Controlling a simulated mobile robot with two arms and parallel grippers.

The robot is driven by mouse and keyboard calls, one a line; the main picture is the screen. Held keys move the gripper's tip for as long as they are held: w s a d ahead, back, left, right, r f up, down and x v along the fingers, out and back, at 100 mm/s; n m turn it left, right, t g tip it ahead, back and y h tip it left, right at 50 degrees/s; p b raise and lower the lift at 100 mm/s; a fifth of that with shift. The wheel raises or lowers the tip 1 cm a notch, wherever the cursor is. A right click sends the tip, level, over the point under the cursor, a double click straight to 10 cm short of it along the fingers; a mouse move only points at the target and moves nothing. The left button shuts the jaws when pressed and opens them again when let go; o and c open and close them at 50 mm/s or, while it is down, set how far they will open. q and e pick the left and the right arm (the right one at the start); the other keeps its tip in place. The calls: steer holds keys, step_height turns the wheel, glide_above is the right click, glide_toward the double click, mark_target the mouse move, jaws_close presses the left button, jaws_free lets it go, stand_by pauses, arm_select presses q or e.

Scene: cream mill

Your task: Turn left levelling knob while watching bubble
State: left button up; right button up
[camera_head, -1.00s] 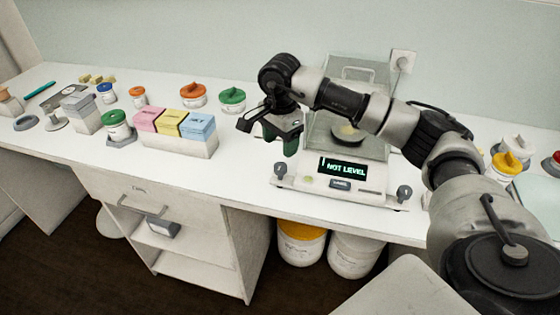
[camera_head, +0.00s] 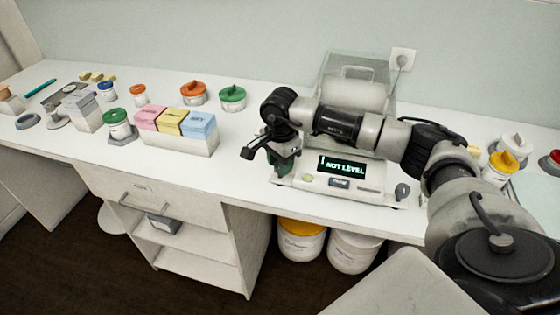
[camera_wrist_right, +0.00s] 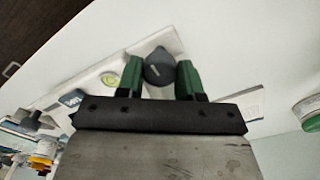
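The balance (camera_head: 345,185) stands on the white bench, and its display (camera_head: 342,166) reads NOT LEVEL. My right gripper (camera_head: 283,166) is down at its front left corner and hides the left levelling knob in the head view. In the right wrist view the dark, round left knob (camera_wrist_right: 159,68) lies between the green fingers of this gripper (camera_wrist_right: 160,79), one on each side. The fingers look open around it; firm contact does not show. The yellow-green bubble level (camera_wrist_right: 109,79) shows beside the knob, its bubble too small to read. My left gripper is out of view.
The right levelling knob (camera_head: 402,191) is at the front right corner. Pink, yellow and blue boxes (camera_head: 175,122) stand to the left, with lidded jars (camera_head: 232,98) behind. The glass draft shield (camera_head: 345,75) rises behind my right arm.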

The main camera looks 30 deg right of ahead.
steer(key=shift+c, duration=1.4)
steer(key=n+b, duration=0.3)
steer(key=shift+f+b, duration=0.15)
steer(key=shift+b, duration=0.15)
steer(key=n+b, duration=0.2)
steer(key=n, duration=0.1)
steer(key=shift+n+b, duration=0.65)
steer(key=shift+n, duration=0.15)
steer(key=shift+r, duration=0.2)
steer(key=o, duration=0.9)
